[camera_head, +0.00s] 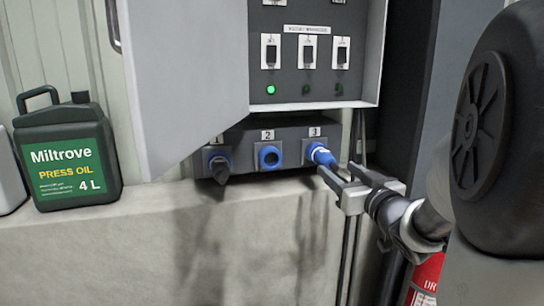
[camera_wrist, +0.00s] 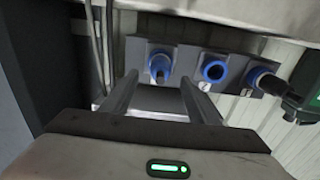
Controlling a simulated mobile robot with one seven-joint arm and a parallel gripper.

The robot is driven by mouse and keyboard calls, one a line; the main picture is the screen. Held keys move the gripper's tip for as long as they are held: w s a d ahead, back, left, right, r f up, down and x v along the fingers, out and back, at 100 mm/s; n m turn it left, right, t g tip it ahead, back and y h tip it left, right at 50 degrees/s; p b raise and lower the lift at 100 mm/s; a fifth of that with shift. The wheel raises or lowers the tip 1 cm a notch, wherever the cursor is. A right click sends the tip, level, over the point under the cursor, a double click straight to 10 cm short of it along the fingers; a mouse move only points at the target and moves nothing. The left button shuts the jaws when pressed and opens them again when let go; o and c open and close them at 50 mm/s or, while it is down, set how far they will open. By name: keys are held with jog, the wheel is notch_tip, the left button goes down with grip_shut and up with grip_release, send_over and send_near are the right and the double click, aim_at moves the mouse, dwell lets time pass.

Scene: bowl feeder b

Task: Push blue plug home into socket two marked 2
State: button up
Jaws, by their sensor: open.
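The socket box (camera_head: 244,143) has three panels marked 1, 2 and 3. Socket two (camera_head: 268,157) is a blue ring with an empty opening; it also shows in the wrist view (camera_wrist: 213,70). A blue plug (camera_head: 321,155) with a pale band sits at socket 3, pointing out and down; its seating depth is unclear. In the wrist view the blue plug (camera_wrist: 160,64) appears between my fingertips, beyond them. My gripper (camera_head: 337,169) is open, just below and right of the plug. Contact with the plug cannot be told.
A black plug (camera_head: 220,168) sits in socket 1. A grey control cabinet (camera_head: 318,75) with switches and one lit green lamp overhangs the sockets. A green oil can (camera_head: 66,150) stands left on the ledge (camera_head: 110,222). A red extinguisher (camera_head: 427,280) stands lower right. Cables hang behind my gripper.

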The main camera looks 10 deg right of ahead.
aim_at(325, 160)
jog(key=shift+w+a+b, duration=0.15)
jog(key=shift+w+b, duration=0.25)
jog(key=shift+w, duration=3.75)
jog(key=shift+c, duration=0.2)
grip_shut()
jog(key=shift+s, duration=0.1)
jog(key=shift+s, duration=2.9)
jog(key=shift+s, duration=0.7)
